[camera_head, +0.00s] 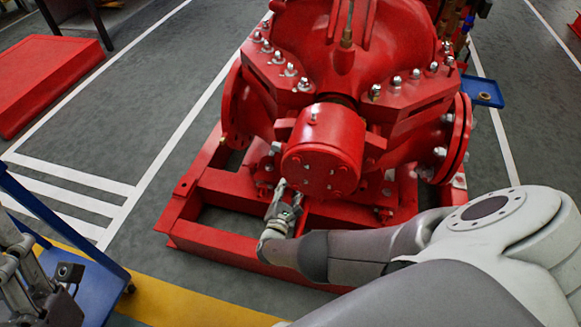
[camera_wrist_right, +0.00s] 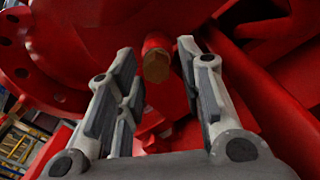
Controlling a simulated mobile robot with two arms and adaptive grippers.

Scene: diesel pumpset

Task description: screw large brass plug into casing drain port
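In the right wrist view a brass hex plug (camera_wrist_right: 156,68) sits at the end of a short red boss on the underside of the red casing (camera_wrist_right: 95,35). How deep its thread sits cannot be seen. My right gripper (camera_wrist_right: 157,55) is open, its two fingers on either side of the plug's line with gaps to both. In the head view my right gripper (camera_head: 284,203) is low at the front of the pump casing (camera_head: 345,50), below the round red bearing housing (camera_head: 322,150); the plug is hidden there. My left gripper (camera_head: 40,275) is partly in view at the lower left, its opening unclear.
The red base frame (camera_head: 215,240) surrounds the pump's foot, close to my right gripper. A blue trolley (camera_head: 105,285) stands at the lower left. A red platform (camera_head: 45,75) lies at the upper left. Grey floor between them is clear.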

